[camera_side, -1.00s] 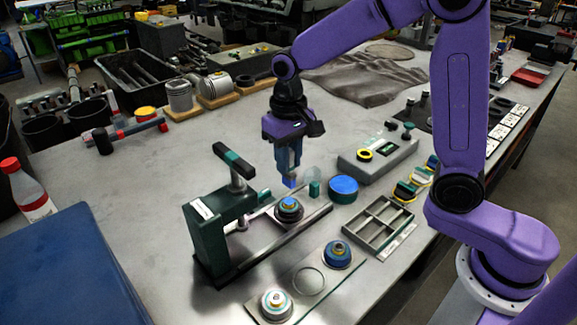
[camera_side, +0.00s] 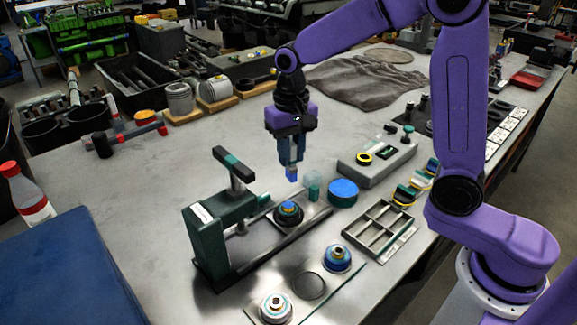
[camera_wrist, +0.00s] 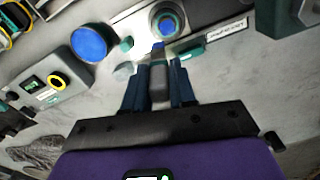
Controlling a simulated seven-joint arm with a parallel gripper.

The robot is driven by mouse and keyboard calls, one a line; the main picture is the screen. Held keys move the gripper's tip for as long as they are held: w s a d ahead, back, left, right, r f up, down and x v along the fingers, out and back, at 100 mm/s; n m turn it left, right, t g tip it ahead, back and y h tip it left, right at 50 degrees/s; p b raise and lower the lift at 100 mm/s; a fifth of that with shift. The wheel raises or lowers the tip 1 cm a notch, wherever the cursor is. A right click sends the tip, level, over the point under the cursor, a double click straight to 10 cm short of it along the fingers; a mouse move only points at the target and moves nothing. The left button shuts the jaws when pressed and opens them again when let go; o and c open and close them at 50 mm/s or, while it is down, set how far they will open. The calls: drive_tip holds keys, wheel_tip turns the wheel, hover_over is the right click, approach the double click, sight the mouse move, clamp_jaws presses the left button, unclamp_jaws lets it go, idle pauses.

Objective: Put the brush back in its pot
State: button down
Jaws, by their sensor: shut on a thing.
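My gripper (camera_side: 290,160) points down above the bench, shut on the brush. The brush's blue tip (camera_side: 291,174) shows below the fingers. In the wrist view the brush's grey body (camera_wrist: 159,82) sits between the two fingers of my gripper (camera_wrist: 159,68). The pot (camera_side: 313,182), a small teal, partly see-through cup, stands on the bench just right of and below the brush tip. It also shows in the wrist view (camera_wrist: 126,45), left of the brush. The brush is outside the pot, and the two look apart. The pot's inside is not clear.
A dark green press (camera_side: 222,225) stands left of the pot, with a ringed part (camera_side: 288,213) on its rail. A blue round tin (camera_side: 343,191) is close on the pot's right. A grey box (camera_side: 377,157) and compartment tray (camera_side: 378,228) lie further right.

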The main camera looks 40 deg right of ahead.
drive_tip(key=w+d+m, duration=0.5)
drive_tip(key=d+m, duration=0.7)
drive_tip(key=m, duration=0.3)
wheel_tip(320, 180, down, 7)
drive_tip(key=shift+s, duration=0.15)
drive_tip(key=shift+d+f, duration=0.1)
drive_tip(key=shift+f, duration=2.25)
idle(0.3)
drive_tip(key=c, duration=0.6)
unclamp_jaws()
wheel_tip(320, 180, up, 7)
idle(0.6)
